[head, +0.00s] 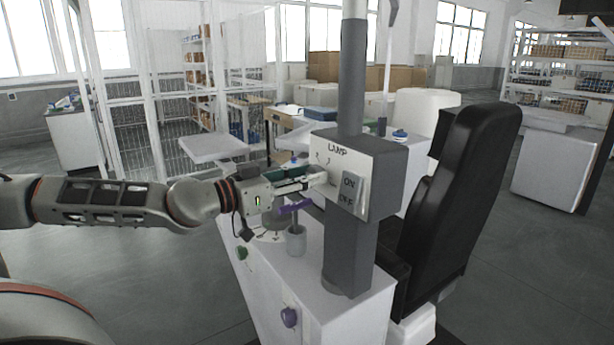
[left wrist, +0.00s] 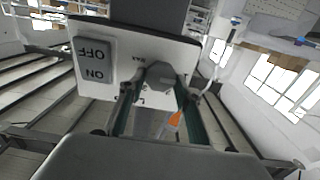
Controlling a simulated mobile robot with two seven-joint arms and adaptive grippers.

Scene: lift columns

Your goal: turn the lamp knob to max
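The lamp box (head: 385,172) is a grey box on a column, with a white front plate marked LAMP (head: 338,149). A rocker switch marked ON and OFF (head: 352,193) is on the plate, and it also shows in the left wrist view (left wrist: 93,62). My left gripper (head: 318,178) reaches the plate from the left and hides the knob in the head view. In the left wrist view the grey knob (left wrist: 160,76) sits between my two fingertips, which look spread on either side of it. Firm contact cannot be made out. My right gripper is not in view.
A grey post with a purple handle (head: 295,207) rises just under my left gripper. A black chair (head: 465,190) stands close on the right.

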